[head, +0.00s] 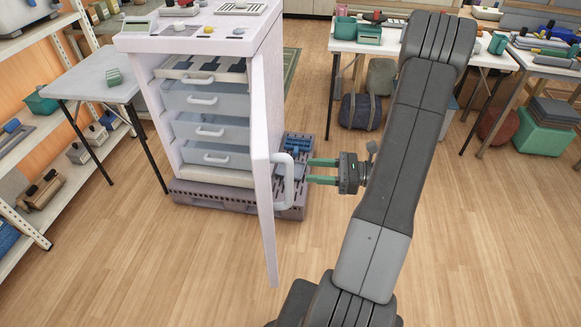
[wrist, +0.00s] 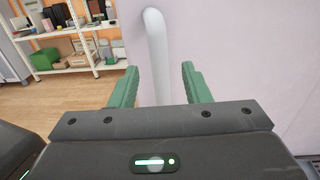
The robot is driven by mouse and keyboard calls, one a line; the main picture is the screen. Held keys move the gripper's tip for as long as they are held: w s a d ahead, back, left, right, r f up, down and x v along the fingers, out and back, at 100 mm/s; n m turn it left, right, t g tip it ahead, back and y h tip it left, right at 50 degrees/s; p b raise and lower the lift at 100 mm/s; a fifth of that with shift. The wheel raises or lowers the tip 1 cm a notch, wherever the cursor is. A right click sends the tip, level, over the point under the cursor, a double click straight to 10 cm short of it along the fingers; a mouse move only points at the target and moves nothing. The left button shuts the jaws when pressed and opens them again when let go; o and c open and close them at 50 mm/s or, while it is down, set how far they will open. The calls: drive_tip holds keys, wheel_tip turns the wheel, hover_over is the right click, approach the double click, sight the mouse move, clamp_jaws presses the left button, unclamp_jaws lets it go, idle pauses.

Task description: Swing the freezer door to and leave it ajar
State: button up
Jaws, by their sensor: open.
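The white freezer (head: 205,40) stands left of centre in the head view with several drawers behind its open door. The freezer door (head: 263,165) is swung wide open toward the camera, seen nearly edge-on. Its white bar handle (head: 289,178) sticks out to the right. My gripper (head: 308,172) has green fingers and is open, pointing left at the handle. In the wrist view the handle (wrist: 157,50) runs down between the two open fingers (wrist: 160,88), with the door face (wrist: 235,50) behind. Whether either finger touches the handle is unclear.
The freezer stands on a purple-grey pallet (head: 225,198). A small grey table (head: 95,80) and shelves (head: 30,135) are at the left. Work tables (head: 385,45) with bags beneath stand at the back right. The wooden floor in front of the door is clear.

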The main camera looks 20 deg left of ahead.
sight(289, 169)
drive_tip(key=x, duration=0.7)
drive_tip(key=shift+s+a, duration=0.1)
drive_tip(key=shift+s, duration=0.05)
clamp_jaws()
